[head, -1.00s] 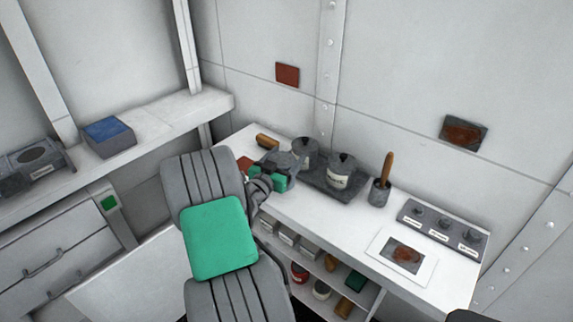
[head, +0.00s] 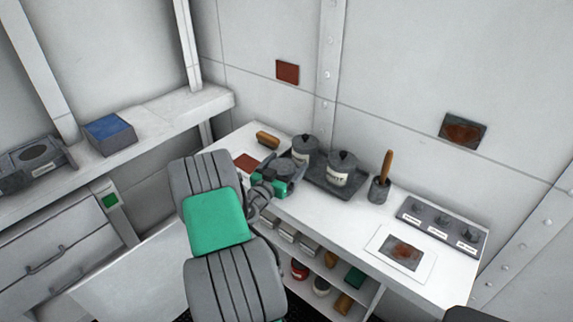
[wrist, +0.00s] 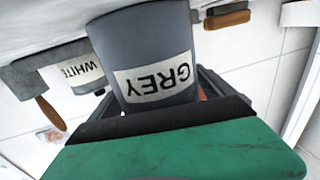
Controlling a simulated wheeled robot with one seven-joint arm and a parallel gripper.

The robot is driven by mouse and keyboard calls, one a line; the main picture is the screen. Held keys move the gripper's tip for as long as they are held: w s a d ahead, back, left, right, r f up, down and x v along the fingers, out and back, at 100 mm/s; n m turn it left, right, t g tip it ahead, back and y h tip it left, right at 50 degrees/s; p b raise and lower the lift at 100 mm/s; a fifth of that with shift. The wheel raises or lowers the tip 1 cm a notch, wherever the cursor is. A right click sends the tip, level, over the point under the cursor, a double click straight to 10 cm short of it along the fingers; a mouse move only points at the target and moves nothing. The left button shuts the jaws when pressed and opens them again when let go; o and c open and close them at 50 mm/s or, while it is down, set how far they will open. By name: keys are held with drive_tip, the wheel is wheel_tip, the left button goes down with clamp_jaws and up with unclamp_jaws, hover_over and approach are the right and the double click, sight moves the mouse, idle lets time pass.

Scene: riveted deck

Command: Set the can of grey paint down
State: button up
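The can of grey paint (wrist: 155,50) fills the upper middle of the wrist view, its GREY label upside down there. My gripper (wrist: 160,85) has a dark finger against each side of it and appears shut on it. In the head view my gripper (head: 277,182) is over the near left part of the white bench, in front of the dark tray (head: 342,190). There the can (head: 287,167) shows only as a grey shape, partly hidden by the gripper. I cannot tell whether its base touches the bench.
A can marked WHITE (head: 342,170) and another lidded can (head: 304,147) stand on the tray. A brown brush (head: 267,140) and red patch (head: 247,162) lie to the left. A pot with a wooden handle (head: 380,190) stands to the right. Bare bench lies in front of the tray.

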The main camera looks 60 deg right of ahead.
drive_tip(key=shift+o, duration=0.2)
drive_tip(key=shift+r+p, duration=0.3)
drive_tip(key=w+a+f+n+t+y+b, duration=0.15)
drive_tip(key=w+a+y, duration=0.25)
drive_tip(key=a, duration=0.7)
drive_tip(key=w+a+f+n+t+y+b, duration=0.1)
drive_tip(key=w+a+n+y, duration=0.2)
drive_tip(key=a, duration=0.8)
drive_tip(key=w+a+f+n+t+y+b, duration=0.15)
drive_tip(key=w+a+y, duration=0.25)
drive_tip(key=a, duration=0.6)
drive_tip(key=s+a+r+n+y, duration=0.1)
drive_tip(key=a+n+y, duration=0.1)
drive_tip(key=a+n, duration=0.2)
drive_tip(key=s+a+r+n+y, duration=0.2)
drive_tip(key=a+n, duration=0.2)
drive_tip(key=a, duration=0.7)
drive_tip(key=s+a+r+n+y, duration=0.1)
drive_tip(key=a+n+y, duration=0.2)
drive_tip(key=a, duration=0.4)
drive_tip(key=shift+s+a+r+n, duration=0.35)
drive_tip(key=shift+r+n, duration=0.05)
drive_tip(key=shift+n, duration=0.4)
drive_tip(key=shift+c, duration=0.6)
